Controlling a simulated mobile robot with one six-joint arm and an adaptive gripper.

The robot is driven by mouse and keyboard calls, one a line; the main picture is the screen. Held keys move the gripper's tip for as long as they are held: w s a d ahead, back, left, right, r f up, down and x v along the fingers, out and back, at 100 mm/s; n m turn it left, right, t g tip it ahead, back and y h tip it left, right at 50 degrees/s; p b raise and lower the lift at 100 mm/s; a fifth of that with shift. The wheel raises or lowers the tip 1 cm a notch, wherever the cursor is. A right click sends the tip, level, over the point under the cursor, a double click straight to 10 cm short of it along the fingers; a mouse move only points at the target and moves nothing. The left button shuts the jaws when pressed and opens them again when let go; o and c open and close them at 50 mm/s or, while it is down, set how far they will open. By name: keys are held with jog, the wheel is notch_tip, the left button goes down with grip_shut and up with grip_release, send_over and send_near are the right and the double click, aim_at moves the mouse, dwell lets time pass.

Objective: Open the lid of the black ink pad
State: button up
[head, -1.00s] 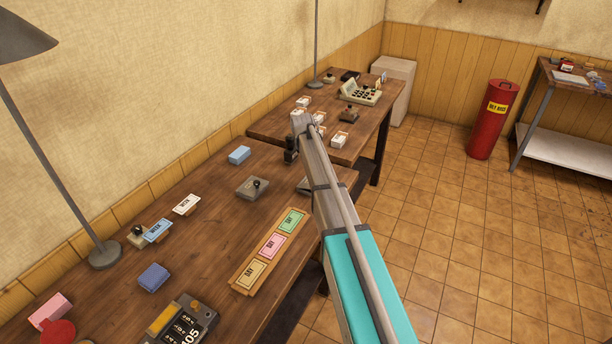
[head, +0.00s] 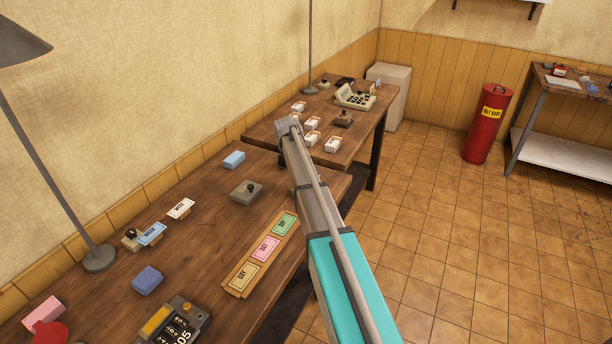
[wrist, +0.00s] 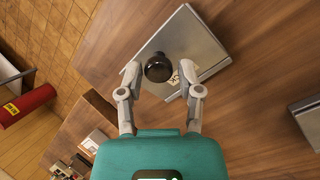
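A flat grey metal ink pad case (wrist: 190,42) with a round black knob (wrist: 158,68) on its lid lies on the wooden table below my gripper in the wrist view. The lid looks shut, so the pad's colour is hidden. A small pale label with dark marks shows beside the knob. My gripper (wrist: 160,75) is open, with one finger on each side of the knob and visible gaps to it. In the head view my arm hides this case and my gripper. A second grey case (head: 247,191) with a dark knob stands on the table; its edge shows in the wrist view (wrist: 308,118).
A wooden rack of coloured stamp cards (head: 260,250) lies near the table's front edge. A second table (head: 358,140) holds small white boxes and an adding machine (head: 354,97). A red bin (head: 488,125) stands on the floor.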

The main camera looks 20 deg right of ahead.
jog(key=shift+o, duration=0.8)
jog(key=shift+d, duration=0.1)
